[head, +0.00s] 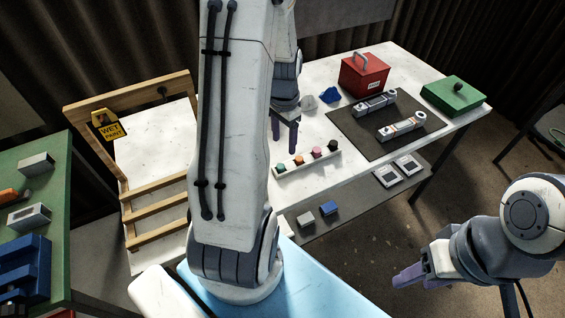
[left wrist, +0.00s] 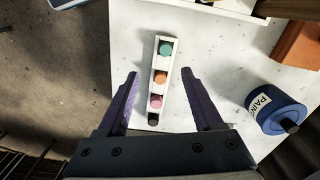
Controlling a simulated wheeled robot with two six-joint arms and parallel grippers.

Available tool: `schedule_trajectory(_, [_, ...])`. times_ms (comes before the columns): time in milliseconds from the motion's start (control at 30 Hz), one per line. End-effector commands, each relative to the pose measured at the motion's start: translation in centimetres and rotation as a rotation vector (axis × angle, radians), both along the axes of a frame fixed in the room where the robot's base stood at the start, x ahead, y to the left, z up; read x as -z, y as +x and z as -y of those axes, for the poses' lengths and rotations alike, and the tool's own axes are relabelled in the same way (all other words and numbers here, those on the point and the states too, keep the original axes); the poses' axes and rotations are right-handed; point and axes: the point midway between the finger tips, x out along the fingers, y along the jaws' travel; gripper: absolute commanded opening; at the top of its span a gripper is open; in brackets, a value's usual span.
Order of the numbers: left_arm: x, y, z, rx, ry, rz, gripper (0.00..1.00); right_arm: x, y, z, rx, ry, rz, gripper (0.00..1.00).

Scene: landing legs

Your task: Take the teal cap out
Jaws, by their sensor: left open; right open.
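The teal cap (head: 281,168) sits at the near left end of a narrow white rack (head: 308,168) on the white table. In the left wrist view the teal cap (left wrist: 165,48) is at the rack's far end. An orange cap (left wrist: 160,77), a pink cap (left wrist: 156,101) and a black cap (left wrist: 153,119) follow it in the row. My left gripper (head: 284,146) is open and empty above the rack, its fingers on either side of the row, with the teal cap beyond the fingertips. My right gripper (head: 412,276) is open and empty, away from the table.
A dark mat (head: 368,143) with two grey devices (head: 401,126) lies right of the rack. A red box (head: 363,77) and a green box (head: 456,96) stand behind and to the right. A blue paint can (left wrist: 273,110) shows in the left wrist view. Bare table surrounds the rack.

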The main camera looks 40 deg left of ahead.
Motion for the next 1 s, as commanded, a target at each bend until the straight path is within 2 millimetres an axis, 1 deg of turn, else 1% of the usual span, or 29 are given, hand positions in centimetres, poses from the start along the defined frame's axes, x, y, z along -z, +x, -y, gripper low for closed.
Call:
schedule_trajectory(33, [0.3, -0.2, -0.9, -0.011, 0.000, -0.002, 0.68, -0.1, 0.0, 0.0, 0.000, 0.000, 0.000, 0.50])
schedule_trajectory(133, [1.6, -0.5, -1.5, -0.017, -0.001, -0.005, 0.68, -0.2, 0.0, 0.0, 0.000, 0.000, 0.000, 0.50])
schedule_trajectory(300, [4.3, -0.5, -1.4, -0.017, -0.002, -0.006, 0.68, -0.4, 0.0, 0.0, 0.000, 0.000, 0.000, 0.50])
schedule_trajectory(400, [5.3, -0.5, -1.4, -0.017, -0.001, -0.004, 0.68, -0.5, 0.0, 0.0, 0.000, 0.000, 0.000, 0.50])
schedule_trajectory(567, [6.3, -0.4, -1.4, -0.017, -0.001, -0.004, 0.68, -0.8, 0.0, 0.0, 0.000, 0.000, 0.000, 0.50])
schedule_trajectory(733, [8.6, -0.4, -1.2, -0.016, -0.002, -0.006, 0.68, -1.6, 0.0, 0.0, 0.000, 0.000, 0.000, 0.50])
schedule_trajectory(833, [9.9, -0.3, -1.2, -0.017, -0.001, -0.005, 0.68, -1.7, 0.0, 0.0, 0.000, 0.000, 0.000, 0.50])
schedule_trajectory(900, [10.5, -0.3, -1.2, -0.017, -0.001, -0.003, 0.68, -1.7, 0.0, 0.0, 0.000, 0.000, 0.000, 0.50])
schedule_trajectory(1000, [10.9, -0.3, -1.2, -0.017, 0.000, -0.002, 0.68, -1.7, 0.0, 0.0, 0.000, 0.000, 0.000, 0.50])
